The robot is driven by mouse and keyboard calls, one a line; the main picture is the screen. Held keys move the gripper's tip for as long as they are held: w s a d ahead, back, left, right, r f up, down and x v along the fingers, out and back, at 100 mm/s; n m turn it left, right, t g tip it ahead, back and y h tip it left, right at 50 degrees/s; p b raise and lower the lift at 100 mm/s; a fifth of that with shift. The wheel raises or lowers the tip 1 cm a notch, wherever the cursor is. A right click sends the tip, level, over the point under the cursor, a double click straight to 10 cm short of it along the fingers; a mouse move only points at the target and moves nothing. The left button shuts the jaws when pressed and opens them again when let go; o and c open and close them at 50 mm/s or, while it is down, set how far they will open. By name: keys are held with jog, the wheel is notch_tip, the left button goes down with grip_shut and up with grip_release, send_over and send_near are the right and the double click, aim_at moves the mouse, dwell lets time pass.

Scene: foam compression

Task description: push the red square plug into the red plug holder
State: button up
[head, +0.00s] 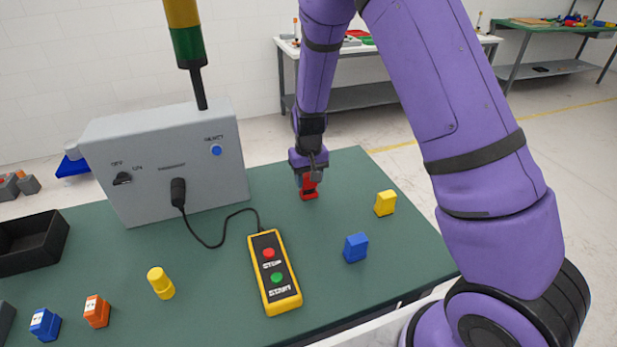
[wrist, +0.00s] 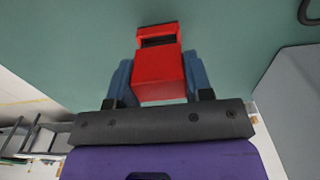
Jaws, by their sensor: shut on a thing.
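My gripper (head: 307,177) is near the back right of the green table, pointing down. It is shut on the red square plug (wrist: 160,80), which sits between the two blue-grey fingers in the wrist view. The red plug holder (head: 308,195) is on the table directly below my gripper. In the wrist view the holder (wrist: 157,29) shows just beyond the plug, with a dark opening partly covered by it. The plug is at or just over the holder; I cannot tell how deep it is.
A grey control box (head: 170,165) stands at the left back, cabled to a yellow remote (head: 274,273). A blue block (head: 356,247) and a yellow block (head: 385,203) stand to the right. A yellow cylinder (head: 160,283), an orange block (head: 97,311) and a black bin (head: 35,243) are left.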

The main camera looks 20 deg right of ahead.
jog(key=shift+f, duration=0.85)
dwell(0.4)
jog(key=o, duration=1.3)
jog(key=shift+c, duration=0.2)
jog(key=shift+r, duration=2.95)
jog(key=shift+r, duration=0.15)
